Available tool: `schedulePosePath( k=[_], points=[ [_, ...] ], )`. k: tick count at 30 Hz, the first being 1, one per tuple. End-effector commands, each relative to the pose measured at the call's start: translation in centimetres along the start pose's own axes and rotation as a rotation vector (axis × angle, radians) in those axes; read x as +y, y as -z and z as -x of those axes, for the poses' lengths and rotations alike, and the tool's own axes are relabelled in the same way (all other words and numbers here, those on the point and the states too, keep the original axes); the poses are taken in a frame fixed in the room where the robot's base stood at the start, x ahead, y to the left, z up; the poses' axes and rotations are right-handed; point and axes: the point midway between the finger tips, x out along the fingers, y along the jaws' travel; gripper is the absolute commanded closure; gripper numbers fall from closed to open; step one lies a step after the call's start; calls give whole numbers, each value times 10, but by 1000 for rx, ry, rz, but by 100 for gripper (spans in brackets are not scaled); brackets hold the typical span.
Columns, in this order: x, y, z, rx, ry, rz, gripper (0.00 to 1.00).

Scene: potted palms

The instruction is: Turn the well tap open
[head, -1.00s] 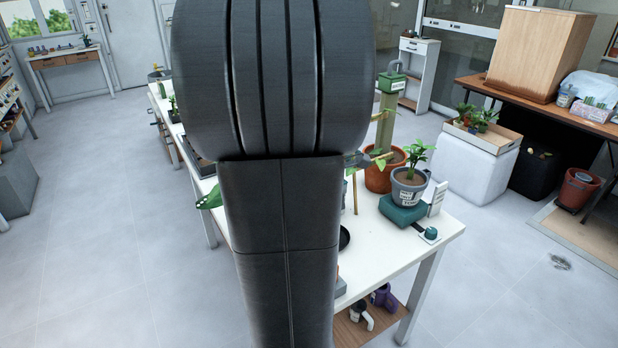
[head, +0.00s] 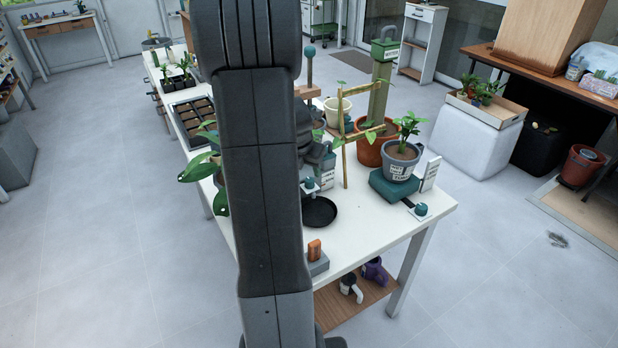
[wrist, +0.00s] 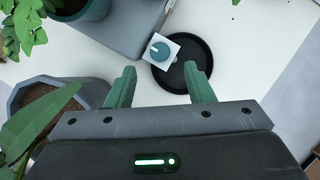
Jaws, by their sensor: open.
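A round teal knob with a white pointer mark sits on a small white plate (wrist: 160,51) at the corner of a grey box (wrist: 118,22) in the wrist view. The plate overhangs a round black saucer (wrist: 184,66). In the head view the knob (head: 310,183) shows just right of my arm, above the saucer (head: 320,212). My gripper (wrist: 160,88) is open and empty, its two green fingers apart. The knob appears beyond the fingertips, roughly between them and not touched. I cannot tell which knob is labelled as the well tap; another teal knob (head: 421,210) sits at the table's right corner.
A grey potted plant (head: 399,162) stands on a teal base. A bamboo trellis (head: 345,150) and a terracotta pot (head: 370,148) stand behind. An orange piece (head: 314,249) sits on a grey block near the front. In the wrist view, a grey planter (wrist: 35,105) and leaves crowd the left.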

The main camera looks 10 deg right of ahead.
Motion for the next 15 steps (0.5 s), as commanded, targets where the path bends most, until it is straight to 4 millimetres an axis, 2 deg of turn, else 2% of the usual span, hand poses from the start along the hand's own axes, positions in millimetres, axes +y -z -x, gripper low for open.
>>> schedulePosePath(
  k=[1,6,15],
  points=[
    [-1,1,-11,3,2,0,52],
    [0,1,-39,3,1,0,52],
    [0,0,-63,1,0,-1,52]
  ],
)
